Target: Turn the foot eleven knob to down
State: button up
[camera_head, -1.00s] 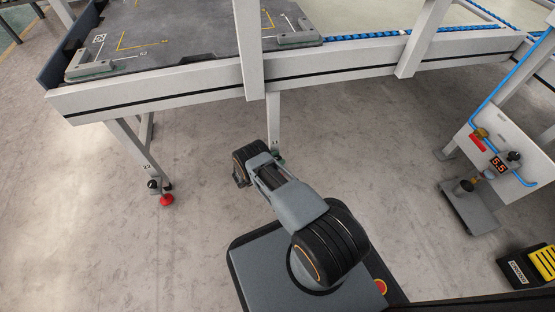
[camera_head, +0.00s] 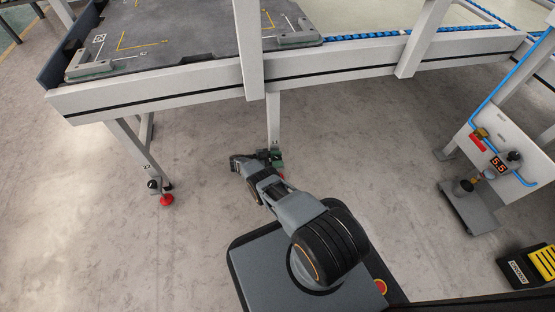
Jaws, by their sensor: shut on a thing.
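Foot eleven stands at the bottom of the middle table leg (camera_head: 274,115), under the white frame. Its green part (camera_head: 278,160) shows just right of my gripper, and a bit of its red base (camera_head: 283,177) shows below, behind my arm. My gripper (camera_head: 266,155) is at the foot, reaching in from the left, and is shut on its knob. The knob itself is hidden by the jaws, so its setting cannot be read.
Another foot with a black knob and red base (camera_head: 166,199) stands under the left leg, marked 22. A panel (camera_head: 507,150) with blue pipes and a 5.5 display stands at right. A yellow-black step (camera_head: 535,265) is lower right. The floor between is clear.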

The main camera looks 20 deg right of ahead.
aim_at(278, 159)
jog(key=shift+w+r, duration=0.1)
dwell(0.4)
jog(key=o, duration=0.9)
notch_tip(278, 159, up, 4)
jog(key=p, duration=0.4)
jog(key=shift+r, duration=0.15)
jog(key=s+a+r+p, duration=0.1)
jog(key=s+r+p, duration=0.2)
jog(key=s+p, duration=0.1)
jog(key=s+a+r+p, duration=0.1)
jog(key=s+r+p, duration=0.1)
jog(key=s+p, duration=0.2)
jog(key=s+r+p, duration=0.3)
jog(key=s+p, duration=0.1)
jog(key=s, duration=0.2)
jog(key=shift+a+r+p, duration=0.3)
jog(key=shift+a, duration=0.1)
jog(key=shift+c, duration=0.2)
